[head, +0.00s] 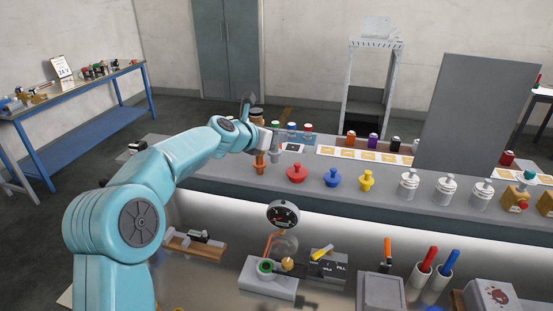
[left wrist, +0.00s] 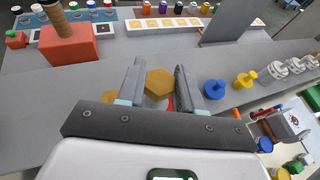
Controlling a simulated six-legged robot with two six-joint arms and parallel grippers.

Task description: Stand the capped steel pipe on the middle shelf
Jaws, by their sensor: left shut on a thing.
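My left gripper (head: 263,138) reaches over the grey ledge (head: 330,208) in the head view. In the left wrist view its two fingers (left wrist: 160,85) are closed around an ochre hexagonal piece (left wrist: 157,82), seen end-on. It looks like a cap; whatever is below it is hidden, so I cannot confirm a steel pipe under it. A copper-coloured piece (head: 259,164) stands close by the gripper in the head view. I cannot tell which level counts as the middle shelf. My right gripper is not in view.
Red (head: 297,174), blue (head: 333,178) and yellow (head: 366,181) knobs stand right of my gripper, then several white-grey fittings (head: 409,184). A tall grey panel (head: 475,115) rises at the right. A round gauge (head: 283,216) stands on the lower level.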

